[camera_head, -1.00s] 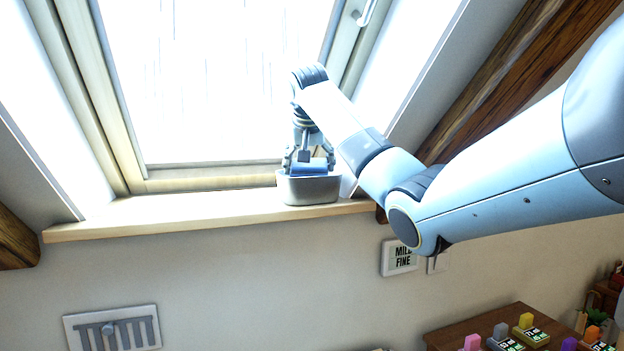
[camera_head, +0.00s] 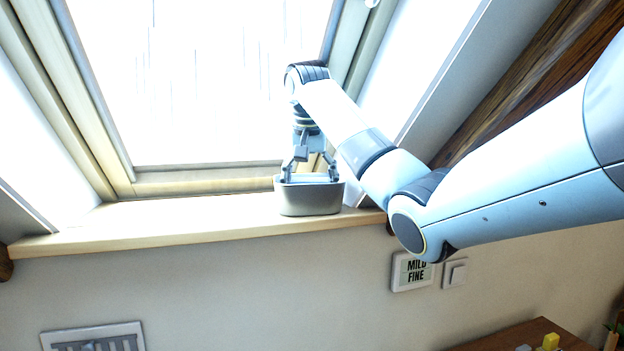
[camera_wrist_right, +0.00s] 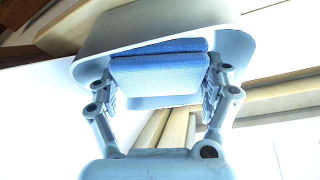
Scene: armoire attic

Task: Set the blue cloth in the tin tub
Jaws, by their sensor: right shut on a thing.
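The tin tub (camera_head: 309,199) is a small grey metal tub standing on the window sill. It also shows in the right wrist view (camera_wrist_right: 150,22). My right gripper (camera_head: 311,177) is at the top of the tub with its fingers down at the rim. In the right wrist view the blue cloth (camera_wrist_right: 160,72), a folded blue bundle, sits between the two fingers of my right gripper (camera_wrist_right: 158,92), which is shut on it. The cloth is inside the tub's opening there; whether it touches the bottom I cannot tell. In the head view the cloth is mostly hidden. My left gripper is not in view.
The pale wooden sill (camera_head: 170,228) is clear to the left of the tub. The window (camera_head: 210,90) rises right behind it. A small sign (camera_head: 412,271) and a wall switch (camera_head: 455,272) are on the wall below right. A brown table (camera_head: 525,338) stands at lower right.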

